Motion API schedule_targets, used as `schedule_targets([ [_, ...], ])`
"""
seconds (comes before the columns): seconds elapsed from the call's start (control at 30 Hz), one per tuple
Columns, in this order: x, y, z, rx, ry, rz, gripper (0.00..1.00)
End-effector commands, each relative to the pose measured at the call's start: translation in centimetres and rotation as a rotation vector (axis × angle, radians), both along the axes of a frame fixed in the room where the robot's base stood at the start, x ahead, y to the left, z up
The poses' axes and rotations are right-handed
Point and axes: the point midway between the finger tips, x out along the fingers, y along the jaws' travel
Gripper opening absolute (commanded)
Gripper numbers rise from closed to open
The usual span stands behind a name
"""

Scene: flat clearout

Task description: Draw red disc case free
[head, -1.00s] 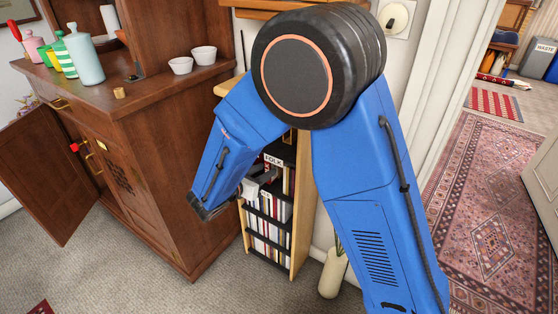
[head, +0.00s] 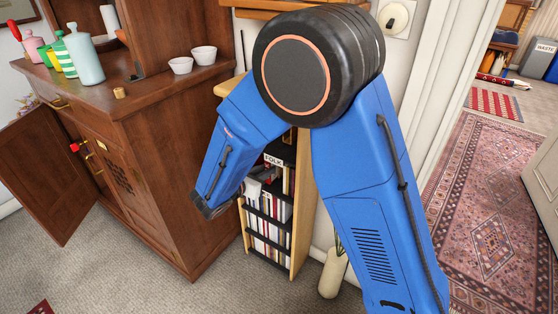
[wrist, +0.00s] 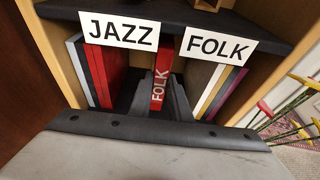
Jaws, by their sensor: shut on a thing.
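The red disc case (wrist: 160,88), with FOLK in white on its spine, stands upright on the shelf in the wrist view. It is between the JAZZ sign (wrist: 123,30) and the FOLK sign (wrist: 219,46). My gripper (wrist: 162,98) is shut on it, with one dark finger on each side of its spine. The back of the case is hidden in the shelf's shade. In the head view my arm covers part of the shelf, and I cannot make out the grasp there.
Other cases stand to the left (wrist: 105,75) and right (wrist: 208,90) on the same shelf. The narrow bookcase (head: 299,230) stands beside a brown cabinet (head: 165,185) with an open door. A pale vase (head: 333,274) stands at its right. Carpet in front is clear.

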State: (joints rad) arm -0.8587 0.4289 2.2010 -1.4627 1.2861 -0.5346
Motion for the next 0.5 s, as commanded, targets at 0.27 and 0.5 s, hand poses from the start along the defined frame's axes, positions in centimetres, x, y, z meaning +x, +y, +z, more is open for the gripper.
schedule_targets([
  [0.27, -0.5, 0.5, 0.0, 0.0, -0.001, 0.001, 0.0],
  [0.5, -1.1, 1.0, 0.0, 0.0, -0.001, 0.001, 0.0],
])
